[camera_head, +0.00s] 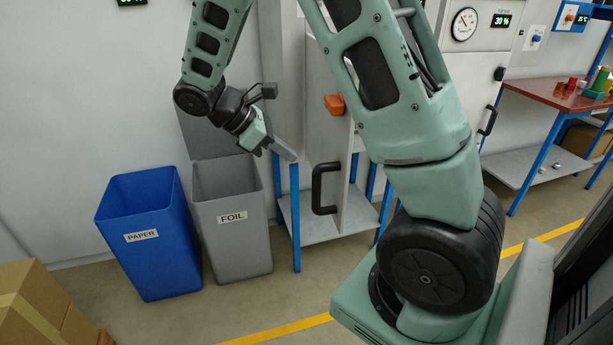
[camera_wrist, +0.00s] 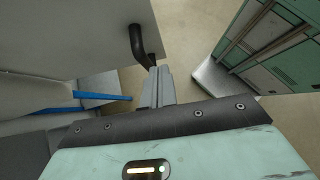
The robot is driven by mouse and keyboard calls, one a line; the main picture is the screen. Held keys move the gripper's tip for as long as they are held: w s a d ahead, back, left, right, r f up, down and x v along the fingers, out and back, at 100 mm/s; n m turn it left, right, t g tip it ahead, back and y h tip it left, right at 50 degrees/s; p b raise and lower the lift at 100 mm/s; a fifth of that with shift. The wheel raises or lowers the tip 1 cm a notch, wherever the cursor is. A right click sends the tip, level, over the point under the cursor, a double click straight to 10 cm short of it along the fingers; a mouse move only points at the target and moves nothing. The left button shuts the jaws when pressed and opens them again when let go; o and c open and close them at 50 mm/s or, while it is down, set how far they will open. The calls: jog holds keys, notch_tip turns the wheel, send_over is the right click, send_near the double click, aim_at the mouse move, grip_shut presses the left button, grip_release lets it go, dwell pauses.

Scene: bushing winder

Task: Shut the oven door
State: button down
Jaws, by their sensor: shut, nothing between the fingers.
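The oven door (camera_head: 322,135) is a pale grey panel in the head view, standing swung out from the oven, partly hidden behind my arm. It carries a black bar handle (camera_head: 316,190) low down and an orange piece (camera_head: 334,104) above. My gripper (camera_head: 290,154) is shut and empty, to the left of the door and a little above the handle's height. In the wrist view the shut fingers (camera_wrist: 158,82) point towards the grey panel (camera_wrist: 70,40), close to the lower end of its black handle (camera_wrist: 139,42). I cannot tell whether they touch it.
A blue PAPER bin (camera_head: 150,235) and a grey FOIL bin (camera_head: 235,235) stand at the left, below my gripper. Cardboard boxes (camera_head: 40,310) are at the lower left. A blue-legged stand (camera_head: 296,225) is under the oven. A red-topped bench (camera_head: 550,94) is at the right.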

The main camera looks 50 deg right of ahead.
aim_at(345, 180)
jog(key=p+x, duration=0.1)
jog(key=x, duration=0.9)
jog(key=shift+s+p, duration=0.1)
jog(key=shift+p, duration=0.2)
jog(key=shift+s+d+p, duration=0.3)
jog(key=shift+s+d, duration=0.25)
jog(key=shift+d, duration=0.25)
jog(key=shift+s+d+p, duration=0.3)
jog(key=shift+s+d, duration=0.25)
jog(key=shift+d, duration=0.2)
